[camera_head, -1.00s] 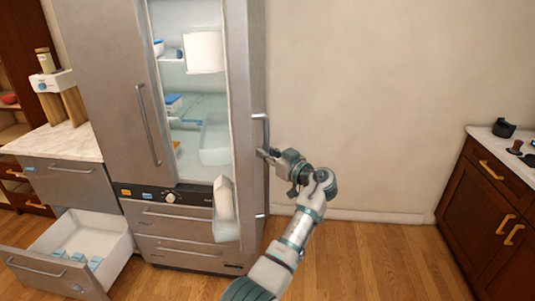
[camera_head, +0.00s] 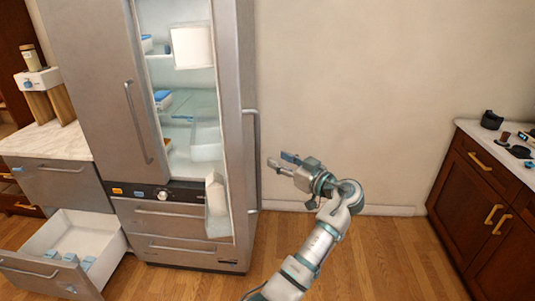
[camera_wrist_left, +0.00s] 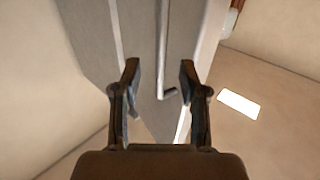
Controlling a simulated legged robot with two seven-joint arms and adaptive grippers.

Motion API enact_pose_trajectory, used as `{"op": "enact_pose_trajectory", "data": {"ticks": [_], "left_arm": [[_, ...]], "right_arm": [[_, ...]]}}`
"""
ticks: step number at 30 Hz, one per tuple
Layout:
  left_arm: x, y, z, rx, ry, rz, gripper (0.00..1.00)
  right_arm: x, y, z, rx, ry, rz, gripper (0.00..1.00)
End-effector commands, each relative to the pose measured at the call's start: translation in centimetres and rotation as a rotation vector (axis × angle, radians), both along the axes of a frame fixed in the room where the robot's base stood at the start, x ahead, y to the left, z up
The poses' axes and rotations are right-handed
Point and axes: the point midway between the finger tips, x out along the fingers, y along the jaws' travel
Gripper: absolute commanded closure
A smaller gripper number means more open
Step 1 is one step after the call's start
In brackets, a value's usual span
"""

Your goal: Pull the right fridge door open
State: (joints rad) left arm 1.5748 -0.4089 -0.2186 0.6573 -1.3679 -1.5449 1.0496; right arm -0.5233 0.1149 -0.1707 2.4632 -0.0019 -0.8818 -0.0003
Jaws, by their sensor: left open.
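The right fridge door (camera_head: 245,90) stands open, swung out toward me and seen nearly edge-on, with shelf bins on its inner side. Its long vertical handle (camera_head: 256,150) is on the door's right-facing outer side. My left gripper (camera_head: 279,161) is open and empty, a short way right of the handle and apart from it. In the left wrist view the open fingers (camera_wrist_left: 159,70) frame the door handle (camera_wrist_left: 163,45), which lies beyond them against the door's grey face (camera_wrist_left: 143,40). The left fridge door (camera_head: 95,80) is shut. My right gripper is not in view.
The fridge interior (camera_head: 185,105) shows shelves and containers. A drawer (camera_head: 45,270) is pulled out at lower left, under a marble counter (camera_head: 50,140). A dark wood cabinet (camera_head: 480,200) stands at right. The floor between fridge and cabinet is clear.

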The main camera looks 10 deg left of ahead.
Motion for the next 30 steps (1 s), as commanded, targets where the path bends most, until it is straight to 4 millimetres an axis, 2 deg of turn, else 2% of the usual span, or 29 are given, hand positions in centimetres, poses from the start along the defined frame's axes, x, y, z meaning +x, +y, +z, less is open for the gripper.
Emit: {"op": "enact_pose_trajectory", "data": {"ticks": [6,15,17,19,20,21,23,26,27,29,30], "left_arm": [[-1.1,-1.7,-0.1,0.0,0.001,0.002,0.57],[-1.2,-2.0,-0.1,-0.001,0.002,0.001,0.57],[-1.2,-2.0,-0.3,-0.003,0.005,0.0,0.72],[-0.8,-1.8,-1.6,-0.012,0.028,-0.012,0.89],[-0.5,-1.6,-2.6,-0.019,0.046,-0.022,0.97],[0.0,-1.3,-4.6,-0.036,0.079,-0.043,1.0],[0.8,-0.6,-8.8,-0.068,0.146,-0.085,1.0],[1.5,0.6,-18.0,-0.138,0.285,-0.187,1.0],[1.3,1.2,-21.9,-0.167,0.338,-0.234,1.0],[0.5,1.9,-27.4,-0.207,0.41,-0.304,1.0],[-0.5,2.4,-30.9,-0.231,0.452,-0.351,1.0]], "right_arm": [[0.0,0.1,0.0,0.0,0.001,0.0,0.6],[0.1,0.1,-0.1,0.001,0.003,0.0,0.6],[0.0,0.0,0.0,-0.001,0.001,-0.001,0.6],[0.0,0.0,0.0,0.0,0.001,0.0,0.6],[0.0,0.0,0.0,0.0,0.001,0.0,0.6],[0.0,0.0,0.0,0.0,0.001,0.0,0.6],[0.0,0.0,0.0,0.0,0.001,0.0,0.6],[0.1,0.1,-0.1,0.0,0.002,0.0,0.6],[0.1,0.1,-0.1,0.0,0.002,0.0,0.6],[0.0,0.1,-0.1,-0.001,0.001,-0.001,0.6],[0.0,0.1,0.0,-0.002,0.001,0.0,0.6]]}}
